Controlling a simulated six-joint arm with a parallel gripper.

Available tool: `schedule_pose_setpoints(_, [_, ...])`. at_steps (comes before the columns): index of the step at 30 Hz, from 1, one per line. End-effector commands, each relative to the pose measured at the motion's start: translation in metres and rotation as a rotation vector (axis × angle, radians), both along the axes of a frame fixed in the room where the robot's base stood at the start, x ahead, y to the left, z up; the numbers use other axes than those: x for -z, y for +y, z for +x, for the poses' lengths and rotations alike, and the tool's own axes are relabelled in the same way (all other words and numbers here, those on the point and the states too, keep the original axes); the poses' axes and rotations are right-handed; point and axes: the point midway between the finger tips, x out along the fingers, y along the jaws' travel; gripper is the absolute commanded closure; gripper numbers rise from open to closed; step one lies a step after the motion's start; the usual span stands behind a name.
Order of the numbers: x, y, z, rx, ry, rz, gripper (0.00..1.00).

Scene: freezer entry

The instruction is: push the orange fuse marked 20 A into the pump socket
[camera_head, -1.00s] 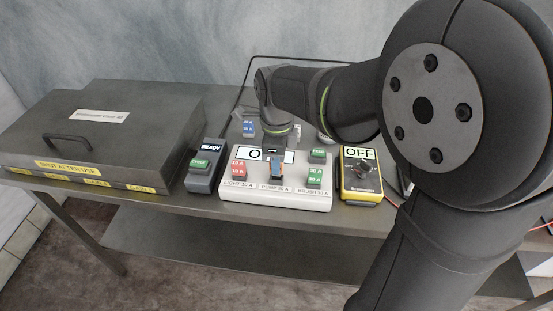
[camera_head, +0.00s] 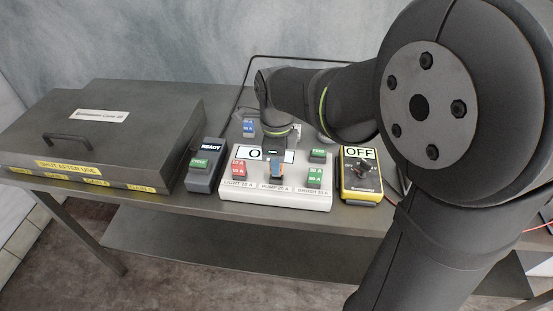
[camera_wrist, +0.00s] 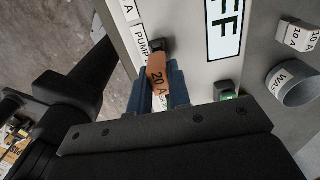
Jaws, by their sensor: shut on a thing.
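The orange fuse (camera_wrist: 157,75), marked 20 A, is between the blue fingers of my gripper (camera_wrist: 162,88) in the wrist view. My gripper is shut on it. The black pump socket (camera_wrist: 160,45) lies at the fuse's far end, beside the PUMP label (camera_wrist: 140,42). The fuse overlaps the socket in the picture; I cannot tell how deep it sits. In the head view my gripper (camera_head: 276,168) is at the middle of the white fuse block (camera_head: 232,196), just above the PUMP 20 A label (camera_head: 276,187).
A dark READY box (camera_head: 204,178) stands left of the block; a yellow OFF switch box (camera_head: 361,190) stands right. A large grey lidded case (camera_head: 90,130) fills the left. A labelled cup (camera_wrist: 295,85) is behind.

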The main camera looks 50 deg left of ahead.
Motion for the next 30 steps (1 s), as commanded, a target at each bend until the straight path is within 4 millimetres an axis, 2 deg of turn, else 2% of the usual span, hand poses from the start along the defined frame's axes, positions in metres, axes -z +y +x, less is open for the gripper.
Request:
schedule_pose_setpoints(27, [0.021, 0.000, 0.000, 0.000, 0.000, 0.000, 1.00])
schedule_pose_setpoints(28, [0.021, 0.000, 0.000, 0.000, 0.000, 0.000, 0.79])
schedule_pose_setpoints(30, [0.020, 0.000, 0.000, 0.000, 0.000, 0.000, 0.65])
